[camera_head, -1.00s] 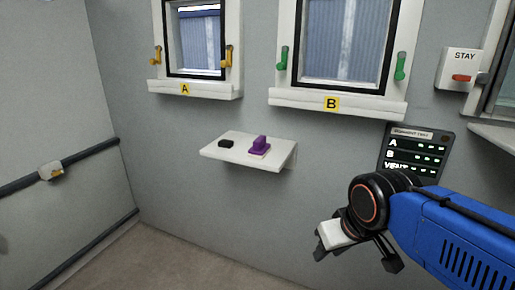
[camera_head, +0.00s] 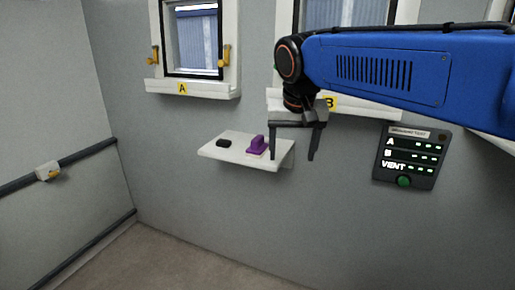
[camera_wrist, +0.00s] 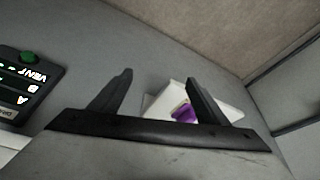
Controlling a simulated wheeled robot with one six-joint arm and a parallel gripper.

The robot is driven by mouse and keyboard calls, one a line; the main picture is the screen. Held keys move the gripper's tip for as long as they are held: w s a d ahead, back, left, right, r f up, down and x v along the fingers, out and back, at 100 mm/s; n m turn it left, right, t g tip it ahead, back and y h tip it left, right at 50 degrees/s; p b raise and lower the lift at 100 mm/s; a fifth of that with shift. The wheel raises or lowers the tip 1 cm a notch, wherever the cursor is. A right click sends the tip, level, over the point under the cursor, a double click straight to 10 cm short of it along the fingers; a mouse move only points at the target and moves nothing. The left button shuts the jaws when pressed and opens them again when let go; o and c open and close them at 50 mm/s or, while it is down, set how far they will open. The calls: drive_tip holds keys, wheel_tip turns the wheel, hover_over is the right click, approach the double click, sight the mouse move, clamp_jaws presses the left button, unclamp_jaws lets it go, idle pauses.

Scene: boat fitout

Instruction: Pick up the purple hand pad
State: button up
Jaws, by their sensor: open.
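The purple hand pad (camera_head: 257,145) has a flat base and a raised block. It rests on the right part of a small white wall shelf (camera_head: 217,155). My gripper (camera_head: 291,158) is open and empty, its fingers pointing down, just right of the pad in the head view. The wrist view shows both fingers of my gripper (camera_wrist: 158,78) spread apart. There the pad (camera_wrist: 185,113) shows beside the right finger, which partly covers the shelf (camera_wrist: 229,112). I cannot tell the exact depth gap between fingers and pad.
A small black object (camera_head: 223,143) lies on the shelf left of the pad. Window A (camera_head: 197,45) is above, with yellow latches. Window B's sill (camera_head: 376,110) is behind my arm. A dark status panel (camera_head: 411,157) hangs at right. The floor below is clear.

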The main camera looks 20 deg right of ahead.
drive_tip(key=w+a+r+m+h, duration=0.1)
drive_tip(key=w+a+r+m, duration=0.1)
drive_tip(key=w+a+r, duration=0.45)
drive_tip(key=w+a+r+m, duration=0.1)
drive_tip(key=w+r+m, duration=0.15)
drive_tip(key=w, duration=0.65)
approach(257, 138)
drive_tip(key=shift+n, duration=0.25)
drive_tip(key=x, duration=0.6)
drive_tip(key=shift+w+a+f, duration=0.15)
drive_tip(key=shift+a, duration=0.1)
drive_tip(key=shift+d+x, duration=0.15)
drive_tip(key=shift+x, duration=1.2)
drive_tip(key=shift+d+x, duration=0.1)
drive_tip(key=shift+x, duration=1.2)
drive_tip(key=shift+c, duration=0.6)
drive_tip(key=c, duration=1.1)
